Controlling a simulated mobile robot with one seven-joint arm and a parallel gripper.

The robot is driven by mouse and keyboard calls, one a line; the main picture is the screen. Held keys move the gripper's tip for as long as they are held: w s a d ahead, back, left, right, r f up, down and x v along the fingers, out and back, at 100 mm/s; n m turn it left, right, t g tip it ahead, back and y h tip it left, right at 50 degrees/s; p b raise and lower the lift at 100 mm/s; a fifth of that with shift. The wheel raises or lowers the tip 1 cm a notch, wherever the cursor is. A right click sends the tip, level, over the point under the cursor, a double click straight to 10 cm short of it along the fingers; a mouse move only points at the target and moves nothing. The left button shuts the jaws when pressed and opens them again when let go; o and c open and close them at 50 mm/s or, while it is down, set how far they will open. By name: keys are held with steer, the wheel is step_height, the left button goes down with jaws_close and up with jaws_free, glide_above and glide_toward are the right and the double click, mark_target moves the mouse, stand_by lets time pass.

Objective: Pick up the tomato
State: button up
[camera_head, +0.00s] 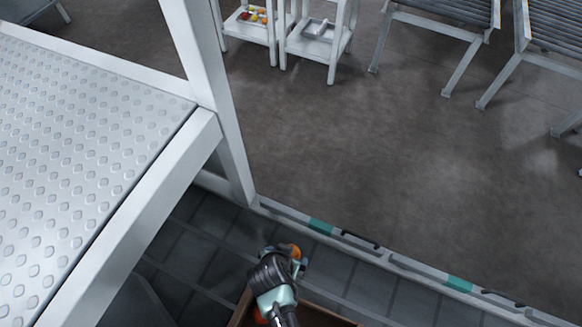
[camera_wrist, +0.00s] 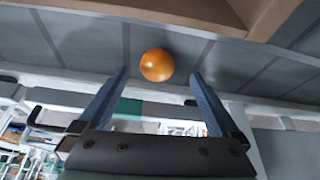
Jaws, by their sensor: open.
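An orange tomato (camera_wrist: 157,65) shows in the wrist view, between and just beyond the tips of the two blue fingers. My gripper (camera_wrist: 159,75) is open, with a clear gap on each side of the tomato. In the head view the tomato (camera_head: 295,251) is a small orange patch at the end of my gripper (camera_head: 300,260), partly hidden by it. Dark grey tiles lie behind the tomato; I cannot tell its exact distance from the fingers.
A brown wooden crate (camera_head: 325,315) stands at the bottom of the head view, with an orange-red item (camera_head: 260,317) by my arm. A white frame with a studded metal platform (camera_head: 90,150) rises at left. A low pale rail (camera_head: 405,263) borders the tiles. Open floor (camera_head: 380,150) lies beyond.

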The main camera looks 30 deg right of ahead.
steer(key=b+x, duration=0.1)
steer(key=x, duration=0.3)
steer(key=shift+d, duration=0.2)
steer(key=c, duration=1)
